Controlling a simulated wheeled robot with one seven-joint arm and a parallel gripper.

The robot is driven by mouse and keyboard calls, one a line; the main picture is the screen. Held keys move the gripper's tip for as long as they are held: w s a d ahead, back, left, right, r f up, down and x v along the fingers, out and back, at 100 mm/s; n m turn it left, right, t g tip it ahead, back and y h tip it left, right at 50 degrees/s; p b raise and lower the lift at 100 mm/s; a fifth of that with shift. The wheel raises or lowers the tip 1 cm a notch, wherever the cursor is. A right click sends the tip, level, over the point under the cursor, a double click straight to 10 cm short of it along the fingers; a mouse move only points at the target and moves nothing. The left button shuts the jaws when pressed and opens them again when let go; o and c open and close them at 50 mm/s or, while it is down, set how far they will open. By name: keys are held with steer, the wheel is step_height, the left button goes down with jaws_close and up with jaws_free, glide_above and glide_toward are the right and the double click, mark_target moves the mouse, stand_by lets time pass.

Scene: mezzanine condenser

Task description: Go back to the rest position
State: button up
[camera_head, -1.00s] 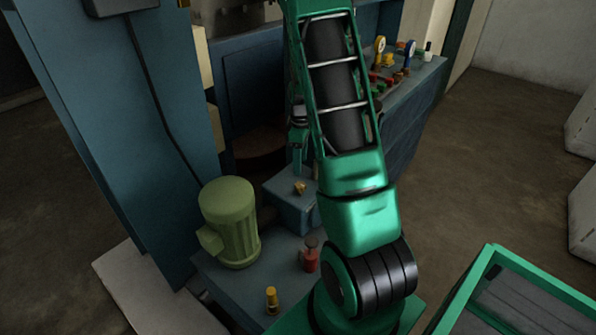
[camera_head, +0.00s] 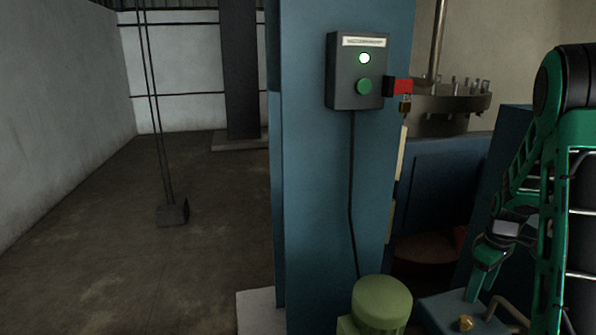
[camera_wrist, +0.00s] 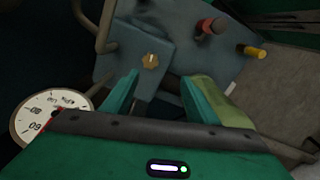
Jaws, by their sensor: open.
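My green gripper (camera_wrist: 160,88) is open in the wrist view, its two fingers apart with nothing between them. Beyond the fingertips is a brass knob (camera_wrist: 150,61) on a blue-grey block. In the head view my gripper (camera_head: 478,285) hangs at the lower right, fingers down, above the same block and beside the brass knob (camera_head: 466,323). My arm runs up along the right edge and is partly cut off.
The blue column (camera_head: 315,200) carries a control box (camera_head: 357,72) with a lit lamp and green button. The green motor (camera_head: 381,304) stands at its foot. The wrist view shows a dial gauge (camera_wrist: 45,112), a red fitting (camera_wrist: 212,26) and a yellow-capped fitting (camera_wrist: 256,51). Floor at left is mostly open.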

steer(key=s+a+r+m, duration=0.6)
steer(key=s+a+r, duration=0.2)
steer(key=s+r, duration=0.4)
steer(key=s+a+r+m, duration=0.1)
steer(key=s+a+m, duration=0.1)
steer(key=s, duration=0.5)
steer(key=s+a+r+m, duration=0.1)
steer(key=s+a+m, duration=0.2)
steer(key=s+a, duration=0.2)
steer(key=shift+s+r, duration=0.35)
steer(key=shift+s, duration=0.85)
steer(key=shift+w+f, duration=0.25)
steer(key=shift+w, duration=0.35)
stand_by(2.1)
